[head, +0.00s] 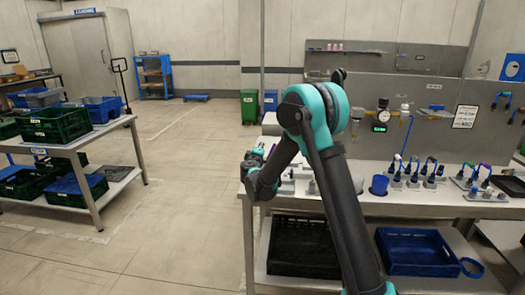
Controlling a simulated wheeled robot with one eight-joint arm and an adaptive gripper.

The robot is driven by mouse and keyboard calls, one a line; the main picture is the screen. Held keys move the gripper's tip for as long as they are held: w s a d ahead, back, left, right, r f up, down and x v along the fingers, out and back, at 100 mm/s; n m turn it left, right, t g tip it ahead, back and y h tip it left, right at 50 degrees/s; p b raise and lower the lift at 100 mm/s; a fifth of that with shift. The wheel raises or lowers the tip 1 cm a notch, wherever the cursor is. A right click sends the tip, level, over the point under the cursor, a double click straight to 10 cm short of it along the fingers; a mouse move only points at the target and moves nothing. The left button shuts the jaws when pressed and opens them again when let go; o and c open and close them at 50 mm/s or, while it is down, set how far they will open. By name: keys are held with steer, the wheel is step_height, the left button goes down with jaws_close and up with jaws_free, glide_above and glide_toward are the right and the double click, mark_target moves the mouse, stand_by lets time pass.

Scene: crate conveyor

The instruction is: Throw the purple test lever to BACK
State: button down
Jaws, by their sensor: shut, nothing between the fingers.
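Several small levers with coloured tips stand in a row on grey bases (412,180) on the bench at the right. More stand on a second grey base (480,190) at the far right. A tip there looks purple (486,166), but it is too small to tell which lever is the purple test lever or which way it leans. My gripper (257,151) is small and partly hidden at the end of my folded arm, by the bench's left end. It is shut and empty, well left of the levers.
A blue cup (379,185) stands left of the levers. A gauge and green display (380,127) are on the panel behind. A blue crate (418,250) is on the lower shelf. A crate rack (137,150) stands left; the floor between is clear.

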steer(key=s+a, duration=0.1)
steer(key=s, duration=0.9)
steer(key=shift+a+r, duration=0.2)
steer(key=shift+s, duration=0.1)
